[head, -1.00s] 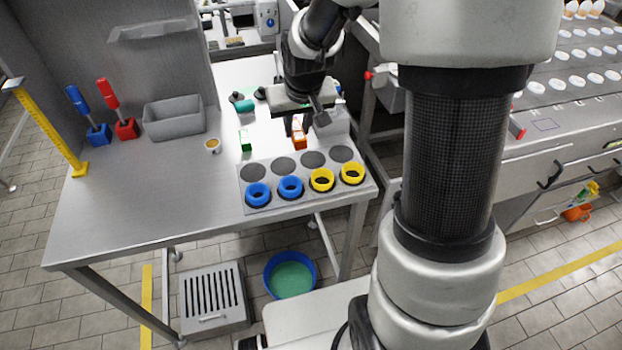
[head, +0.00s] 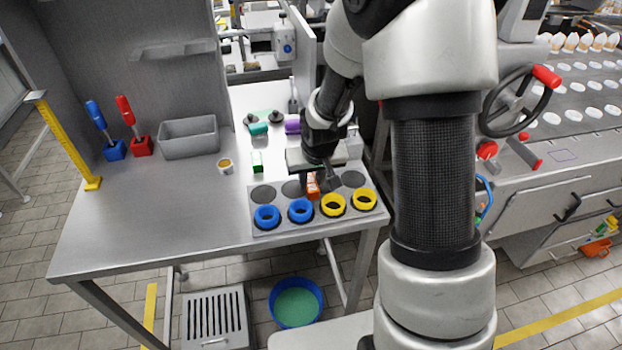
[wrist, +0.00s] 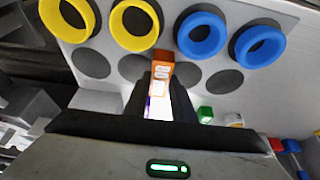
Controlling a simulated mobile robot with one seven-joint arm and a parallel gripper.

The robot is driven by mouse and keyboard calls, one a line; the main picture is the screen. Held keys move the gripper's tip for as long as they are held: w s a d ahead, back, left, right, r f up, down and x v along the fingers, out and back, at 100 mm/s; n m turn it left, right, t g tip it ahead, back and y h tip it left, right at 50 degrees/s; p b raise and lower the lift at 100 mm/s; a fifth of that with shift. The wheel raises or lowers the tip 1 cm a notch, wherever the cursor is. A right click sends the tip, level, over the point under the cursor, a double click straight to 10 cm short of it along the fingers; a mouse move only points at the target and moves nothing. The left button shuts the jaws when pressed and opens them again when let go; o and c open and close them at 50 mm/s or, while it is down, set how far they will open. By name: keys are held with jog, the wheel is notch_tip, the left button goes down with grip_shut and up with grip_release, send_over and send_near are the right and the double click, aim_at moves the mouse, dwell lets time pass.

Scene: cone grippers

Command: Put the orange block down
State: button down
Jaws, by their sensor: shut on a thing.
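The orange block (head: 313,184) is in my gripper (head: 312,179), over the grey plate with dark circles and coloured rings. In the wrist view the orange block (wrist: 160,80) stands between the two dark fingers of my gripper (wrist: 160,95), with a white label on its face. The fingers are shut on it. In the head view my wrist hides the block's upper part. I cannot tell whether its lower end touches the plate.
The plate (head: 284,215) bears two blue rings (head: 267,217) and two yellow rings (head: 333,205).

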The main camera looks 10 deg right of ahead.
jog(key=shift+f, duration=0.2)
jog(key=c, duration=1.5)
grip_release()
jog(key=shift+r, duration=0.1)
